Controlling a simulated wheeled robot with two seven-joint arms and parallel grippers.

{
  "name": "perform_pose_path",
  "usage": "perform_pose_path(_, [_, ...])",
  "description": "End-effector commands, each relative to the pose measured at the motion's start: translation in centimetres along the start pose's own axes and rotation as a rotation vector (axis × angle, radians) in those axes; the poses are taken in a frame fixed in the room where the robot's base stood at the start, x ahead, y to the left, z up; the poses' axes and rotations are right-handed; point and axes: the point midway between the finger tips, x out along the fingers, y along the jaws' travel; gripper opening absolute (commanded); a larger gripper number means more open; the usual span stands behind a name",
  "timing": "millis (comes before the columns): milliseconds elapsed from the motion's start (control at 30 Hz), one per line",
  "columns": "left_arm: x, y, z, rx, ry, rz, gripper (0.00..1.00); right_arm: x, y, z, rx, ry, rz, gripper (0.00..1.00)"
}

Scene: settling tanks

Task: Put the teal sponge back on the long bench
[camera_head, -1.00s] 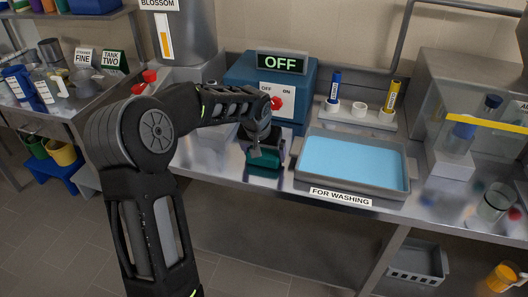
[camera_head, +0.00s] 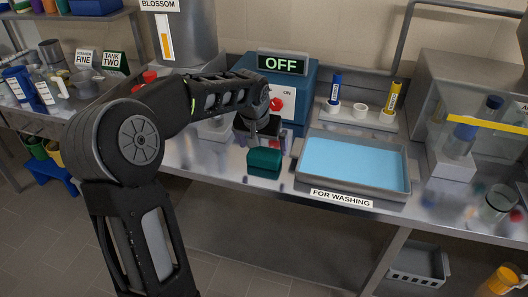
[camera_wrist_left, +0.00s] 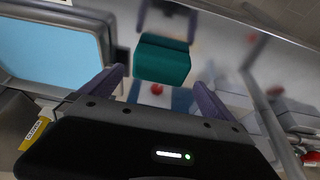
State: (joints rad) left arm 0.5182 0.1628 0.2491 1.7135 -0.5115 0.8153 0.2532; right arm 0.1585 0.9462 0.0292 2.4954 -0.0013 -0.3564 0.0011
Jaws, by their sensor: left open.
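The teal sponge (camera_head: 265,158) rests on the steel bench top (camera_head: 215,185), just left of the grey tray. My left gripper (camera_head: 258,138) is behind the sponge in the head view, close to it. In the left wrist view the sponge (camera_wrist_left: 162,60) lies beyond the two spread fingers (camera_wrist_left: 160,80), with a gap on each side. The left gripper is open and holds nothing. My right gripper shows in neither view.
The grey tray (camera_head: 308,186) of blue liquid, labelled for washing, stands right of the sponge. A blue switch box (camera_head: 300,85) reading OFF stands behind. A rack (camera_head: 360,118) with bottles is at the back. A glass beaker (camera_head: 497,200) stands far right.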

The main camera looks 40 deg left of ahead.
Motion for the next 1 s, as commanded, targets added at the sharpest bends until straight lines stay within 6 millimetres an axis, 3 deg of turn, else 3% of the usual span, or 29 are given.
perform_pose_path(200, [-4.5, 0.0, -0.1, 0.001, 0.004, -0.001, 1.00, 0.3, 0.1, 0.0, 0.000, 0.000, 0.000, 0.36])
perform_pose_path(333, [-5.9, 0.0, 0.0, 0.000, 0.002, 0.000, 1.00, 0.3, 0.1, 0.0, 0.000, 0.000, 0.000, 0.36])
perform_pose_path(1000, [-6.5, 0.0, 0.0, 0.001, -0.001, 0.000, 1.00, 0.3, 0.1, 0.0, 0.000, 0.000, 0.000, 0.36])
